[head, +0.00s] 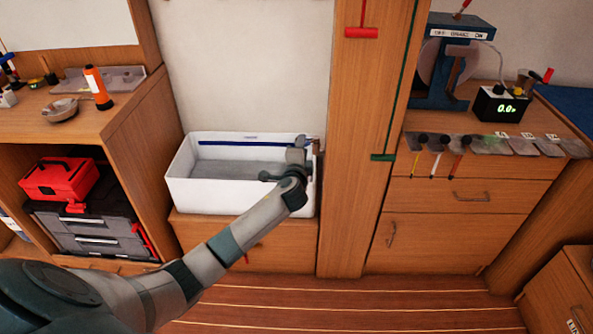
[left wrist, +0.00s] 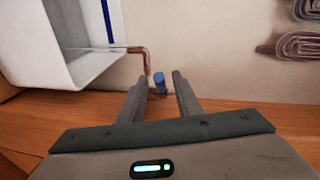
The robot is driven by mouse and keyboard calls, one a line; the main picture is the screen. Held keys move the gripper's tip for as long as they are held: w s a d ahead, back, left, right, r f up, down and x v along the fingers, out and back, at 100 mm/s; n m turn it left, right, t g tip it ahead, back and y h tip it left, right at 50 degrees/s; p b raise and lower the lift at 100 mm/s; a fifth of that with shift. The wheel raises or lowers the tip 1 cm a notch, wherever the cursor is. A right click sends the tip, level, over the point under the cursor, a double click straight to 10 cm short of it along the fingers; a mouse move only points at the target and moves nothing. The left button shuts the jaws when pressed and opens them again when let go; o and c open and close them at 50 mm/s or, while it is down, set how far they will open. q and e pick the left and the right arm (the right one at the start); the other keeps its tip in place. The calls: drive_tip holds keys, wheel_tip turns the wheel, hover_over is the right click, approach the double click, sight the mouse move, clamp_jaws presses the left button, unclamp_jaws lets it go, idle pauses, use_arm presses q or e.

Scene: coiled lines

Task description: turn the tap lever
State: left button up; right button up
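The tap has a brown copper-coloured spout (left wrist: 139,51) that reaches over the white basin (left wrist: 28,62). A short blue upright piece (left wrist: 160,84), seemingly the tap lever, stands beside the spout. My left gripper (left wrist: 160,78) is open, with one finger on each side of the blue piece in the left wrist view. I cannot tell whether either finger touches it. In the head view my left arm reaches across the white basin (head: 240,197) to its right end, where the tap is mostly hidden. My right gripper is not in view.
A wooden post (head: 345,220) stands right of the basin. Coiled lines (left wrist: 300,45) show at upper right in the wrist view. A left counter holds an orange bottle (head: 98,88), above a red toolbox (head: 60,178). A display box (head: 502,105) stands on the right counter.

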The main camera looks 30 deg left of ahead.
use_arm(q)
drive_tip(key=v, duration=1.6)
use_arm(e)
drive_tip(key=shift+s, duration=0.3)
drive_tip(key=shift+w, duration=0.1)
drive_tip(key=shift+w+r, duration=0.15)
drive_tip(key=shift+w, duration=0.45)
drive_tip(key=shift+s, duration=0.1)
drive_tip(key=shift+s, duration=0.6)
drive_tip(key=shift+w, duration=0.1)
